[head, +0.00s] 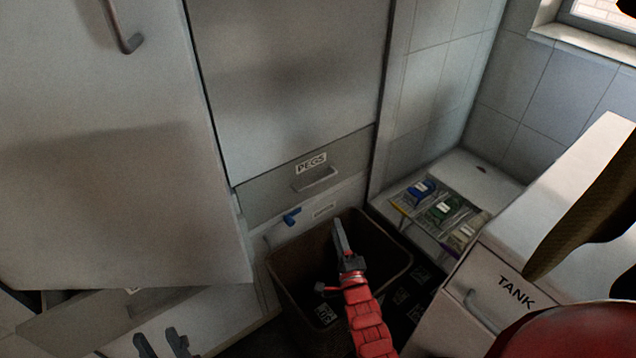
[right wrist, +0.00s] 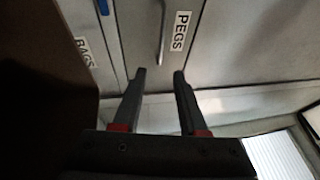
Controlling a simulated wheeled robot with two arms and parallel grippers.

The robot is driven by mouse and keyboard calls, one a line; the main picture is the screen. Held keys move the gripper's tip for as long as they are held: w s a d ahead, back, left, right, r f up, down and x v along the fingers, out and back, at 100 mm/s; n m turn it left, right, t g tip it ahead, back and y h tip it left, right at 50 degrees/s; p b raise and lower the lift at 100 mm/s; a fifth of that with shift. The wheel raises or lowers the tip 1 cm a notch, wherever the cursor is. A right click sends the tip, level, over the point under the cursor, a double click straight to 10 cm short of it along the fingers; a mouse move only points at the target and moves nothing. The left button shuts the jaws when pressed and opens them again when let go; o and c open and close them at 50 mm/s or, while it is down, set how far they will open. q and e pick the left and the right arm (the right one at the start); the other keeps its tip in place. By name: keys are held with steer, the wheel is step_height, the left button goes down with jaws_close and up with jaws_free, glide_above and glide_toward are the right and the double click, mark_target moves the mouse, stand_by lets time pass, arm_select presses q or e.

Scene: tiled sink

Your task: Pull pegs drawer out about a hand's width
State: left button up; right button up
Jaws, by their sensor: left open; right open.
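The pegs drawer (head: 270,188) is a grey front with a PEGS label (head: 311,163) and a bar handle (head: 315,180), below a large pale panel. It looks shut. My right gripper (head: 340,238) is open and empty, over the dark bin and below and in front of the handle, apart from it. In the right wrist view, the open fingers (right wrist: 158,76) point toward the handle (right wrist: 162,32), beside the PEGS label (right wrist: 181,31). My left gripper (head: 161,342) is open and empty at the bottom left, far from the drawer; only its fingers show.
A brown bin (head: 385,245) stands just below the drawer. A large cabinet door (head: 110,170) stands to the left. A TANK-labelled unit (head: 500,290) and a ledge with coloured packets (head: 443,208) lie to the right.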

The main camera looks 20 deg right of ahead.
steer(key=w+r, duration=0.2)
steer(key=w, duration=1.3)
steer(key=shift+w+d+r, duration=0.15)
steer(key=shift+d+r, duration=0.25)
jaws_close()
stand_by(0.6)
